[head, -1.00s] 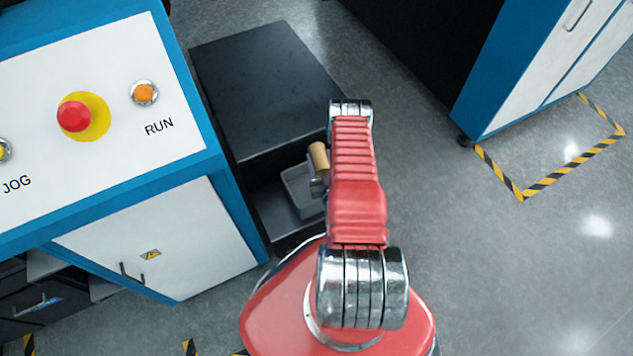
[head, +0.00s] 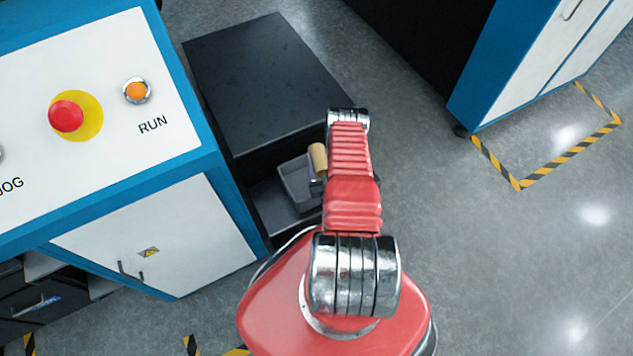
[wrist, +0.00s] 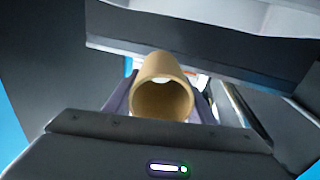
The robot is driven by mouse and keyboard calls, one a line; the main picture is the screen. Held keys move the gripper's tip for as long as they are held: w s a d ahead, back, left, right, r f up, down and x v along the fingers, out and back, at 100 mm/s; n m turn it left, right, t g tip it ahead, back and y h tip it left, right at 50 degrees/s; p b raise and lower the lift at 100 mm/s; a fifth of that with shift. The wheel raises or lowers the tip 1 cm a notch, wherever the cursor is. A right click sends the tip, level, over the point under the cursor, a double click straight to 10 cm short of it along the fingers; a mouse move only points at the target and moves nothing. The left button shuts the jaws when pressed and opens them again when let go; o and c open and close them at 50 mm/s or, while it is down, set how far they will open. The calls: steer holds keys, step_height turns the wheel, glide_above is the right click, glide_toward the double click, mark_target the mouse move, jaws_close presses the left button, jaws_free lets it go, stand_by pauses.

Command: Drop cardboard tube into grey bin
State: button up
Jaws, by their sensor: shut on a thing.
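The tan cardboard tube (head: 318,157) is hollow and shows its open end in the wrist view (wrist: 162,98). My gripper (wrist: 160,92) is shut on it, with a finger on each side. The grey bin (head: 295,182) stands on the lower shelf of the black cabinet. In the head view the tube overlaps the bin's right side; I cannot tell its height above the bin. My red arm hides part of the bin and most of the gripper in the head view.
The black cabinet top (head: 265,85) overhangs the shelf behind the bin. A blue and white machine with a red button (head: 66,116) stands at the left. Another blue and white cabinet (head: 520,65) is at the upper right. Open grey floor (head: 470,260) lies right of my arm.

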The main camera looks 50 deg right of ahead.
steer(key=shift+f, duration=1.65)
steer(key=o, duration=1.1)
steer(key=shift+o, duration=0.2)
steer(key=shift+s, duration=0.1)
